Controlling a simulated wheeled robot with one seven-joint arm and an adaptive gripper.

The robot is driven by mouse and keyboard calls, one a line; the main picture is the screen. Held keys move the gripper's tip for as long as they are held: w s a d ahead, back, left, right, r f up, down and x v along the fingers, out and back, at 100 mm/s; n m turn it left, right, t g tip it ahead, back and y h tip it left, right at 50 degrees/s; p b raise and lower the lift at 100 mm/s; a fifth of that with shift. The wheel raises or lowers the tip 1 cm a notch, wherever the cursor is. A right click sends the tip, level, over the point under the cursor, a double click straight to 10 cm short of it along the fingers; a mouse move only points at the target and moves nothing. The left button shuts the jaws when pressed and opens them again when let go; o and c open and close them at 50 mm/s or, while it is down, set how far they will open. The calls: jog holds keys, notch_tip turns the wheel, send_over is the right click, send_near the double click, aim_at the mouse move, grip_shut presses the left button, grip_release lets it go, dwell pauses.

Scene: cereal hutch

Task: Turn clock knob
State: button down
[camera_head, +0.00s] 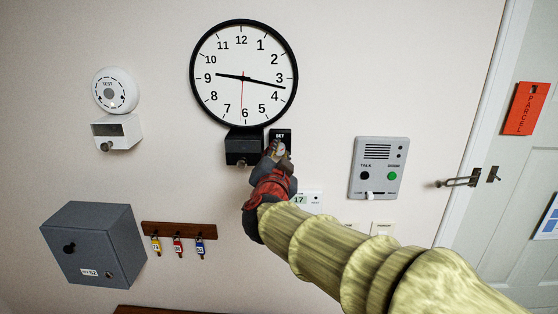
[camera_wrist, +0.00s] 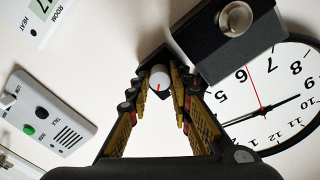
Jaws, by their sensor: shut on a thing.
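The round wall clock (camera_head: 243,50) has a black rim and a white face, its hands near 9 and between 3 and 4, with a thin red hand near 6. It also shows upside down in the wrist view (camera_wrist: 285,85). Below it to the right is a small black SET plate (camera_head: 281,134). The clock knob (camera_wrist: 160,77), pale with a red mark, sits between my fingertips in the wrist view. My gripper (camera_wrist: 160,84) is shut on this knob. In the head view my gripper (camera_head: 280,152) is at the SET plate and hides most of the knob.
A black box (camera_head: 243,147) with a silver knob (camera_wrist: 235,19) sits close beside my gripper, under the clock. A grey intercom (camera_head: 379,168) is to the right. A thermostat (camera_head: 309,199) is partly behind my arm. A key rack (camera_head: 180,230) and grey box (camera_head: 93,250) are lower left.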

jog(key=shift+m+b, duration=1.2)
jog(key=shift+m, duration=1)
jog(key=c, duration=1.9)
grip_release()
jog(key=s, duration=1.2)
jog(key=shift+a+r, duration=0.2)
jog(key=shift+a, duration=0.1)
